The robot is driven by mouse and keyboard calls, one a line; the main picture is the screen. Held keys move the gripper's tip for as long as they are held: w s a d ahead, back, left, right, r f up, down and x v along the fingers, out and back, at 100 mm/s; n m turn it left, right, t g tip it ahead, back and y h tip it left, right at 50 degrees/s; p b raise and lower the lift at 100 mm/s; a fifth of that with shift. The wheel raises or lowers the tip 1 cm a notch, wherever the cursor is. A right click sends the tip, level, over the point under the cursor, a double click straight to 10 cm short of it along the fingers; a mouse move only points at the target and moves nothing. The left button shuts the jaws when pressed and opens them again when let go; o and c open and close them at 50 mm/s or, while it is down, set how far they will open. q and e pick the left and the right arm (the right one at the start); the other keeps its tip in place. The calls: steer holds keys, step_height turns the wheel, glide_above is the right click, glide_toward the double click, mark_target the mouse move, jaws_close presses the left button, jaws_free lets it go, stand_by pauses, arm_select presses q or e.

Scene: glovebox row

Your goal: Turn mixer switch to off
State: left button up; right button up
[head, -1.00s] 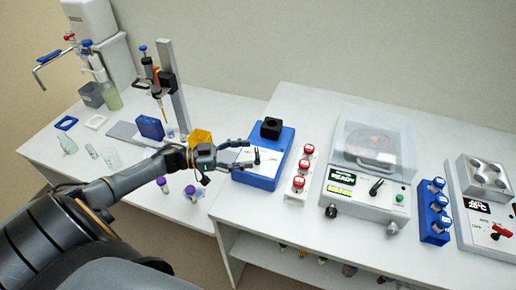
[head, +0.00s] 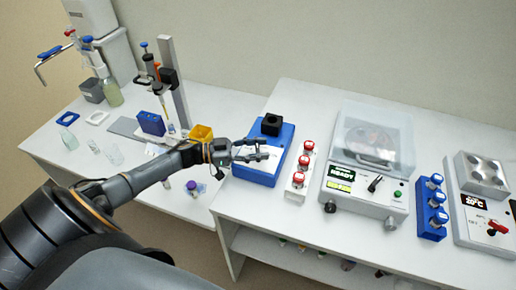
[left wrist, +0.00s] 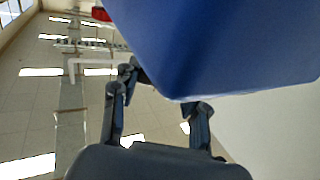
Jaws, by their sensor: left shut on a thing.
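The mixer (head: 254,176) is a blue box with a pale top panel and a black cup holder (head: 271,124) at its back. My left gripper (head: 265,150) reaches over the panel from the left. Its fingers are shut on the mixer switch, which they mostly hide in the head view, so its setting cannot be read. In the left wrist view the mixer's blue body (left wrist: 215,45) fills the upper right, close to the fingers (left wrist: 158,110). My right gripper is not in view.
Red-capped vials (head: 298,177) stand in a white rack just right of the mixer. A centrifuge (head: 372,160) with a clear lid is farther right, then a blue vial rack (head: 433,208). A yellow container (head: 201,133) and a pipette stand (head: 176,85) are left.

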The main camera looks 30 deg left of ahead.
arm_select(q)
steer(key=shift+r+n+t+y+p, duration=0.15)
steer(key=shift+n+t+y+p, duration=0.15)
steer(key=shift+p, duration=0.35)
steer(key=n+t+y+p, duration=0.2)
steer(key=p, duration=0.1)
steer(key=shift+t+y+p, duration=0.3)
steer(key=shift+y+p, duration=0.1)
steer(key=shift+n+t+y+p, duration=0.9)
steer(key=shift+n+y+p, duration=0.3)
steer(key=shift+n+y, duration=0.5)
steer(key=shift+y, duration=0.3)
steer(key=o, duration=1.2)
steer(key=shift+a, duration=0.1)
